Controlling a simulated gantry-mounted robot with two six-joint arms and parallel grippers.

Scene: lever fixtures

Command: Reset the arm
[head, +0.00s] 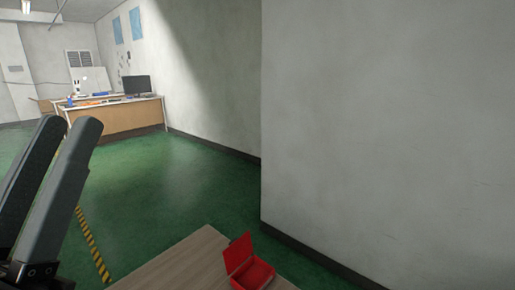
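My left gripper (67,128) stands at the left edge, its two dark grey fingers pointing up and slightly right. A narrow gap shows between the fingers, with nothing held in it. My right gripper is not in view. No lever fixture shows in the head view.
A wooden table (182,266) shows at the bottom, with a red box (252,272), lid raised, near its right corner. A grey wall (390,130) fills the right side. Green floor (165,180) lies open toward a far desk (118,116) with a monitor (137,85).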

